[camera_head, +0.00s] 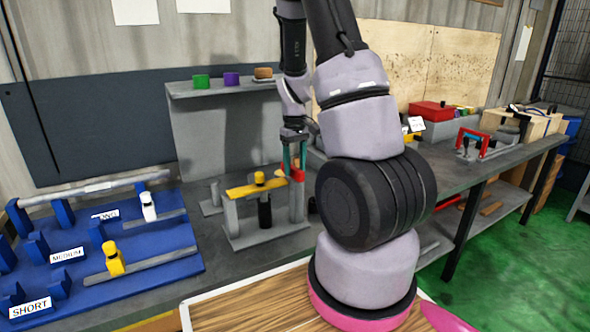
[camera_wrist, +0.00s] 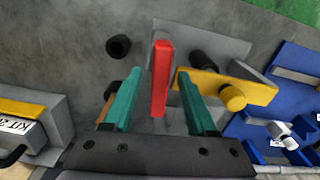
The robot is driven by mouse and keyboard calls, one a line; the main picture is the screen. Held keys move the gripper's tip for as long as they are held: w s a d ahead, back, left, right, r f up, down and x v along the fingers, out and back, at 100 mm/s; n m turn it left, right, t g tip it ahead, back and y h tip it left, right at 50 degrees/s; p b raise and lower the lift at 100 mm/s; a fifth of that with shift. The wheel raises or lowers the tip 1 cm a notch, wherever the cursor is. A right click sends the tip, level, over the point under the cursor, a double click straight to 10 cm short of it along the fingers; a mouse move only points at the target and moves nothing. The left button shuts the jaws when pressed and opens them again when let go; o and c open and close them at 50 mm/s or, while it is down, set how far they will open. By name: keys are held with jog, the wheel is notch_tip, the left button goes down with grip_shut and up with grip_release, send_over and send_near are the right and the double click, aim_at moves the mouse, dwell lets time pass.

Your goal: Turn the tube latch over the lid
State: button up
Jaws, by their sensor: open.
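The red latch (camera_head: 296,175) sits at the right post of a grey fixture (camera_head: 268,238), by the end of the yellow lid (camera_head: 245,191). The lid is a flat bar with a round yellow knob, lying across the fixture. In the wrist view, the red latch (camera_wrist: 161,78) stands crosswise to the yellow lid (camera_wrist: 247,92), just off its near end. My gripper (camera_head: 293,158) points down over the latch. Its teal fingers are open, one on each side of the latch in the wrist view (camera_wrist: 158,88). Whether a finger touches the latch I cannot tell.
A blue rack (camera_head: 150,265) with labelled slots stands at left. A grey shelf (camera_head: 215,88) with small coloured blocks is behind. A red box (camera_head: 431,110) and a red-handled tool (camera_head: 470,136) are farther right. A wooden board (camera_head: 240,308) lies in front.

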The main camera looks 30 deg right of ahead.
jog(key=shift+f, duration=0.7)
grip_shut()
jog(key=shift+r, duration=0.1)
dwell(0.9)
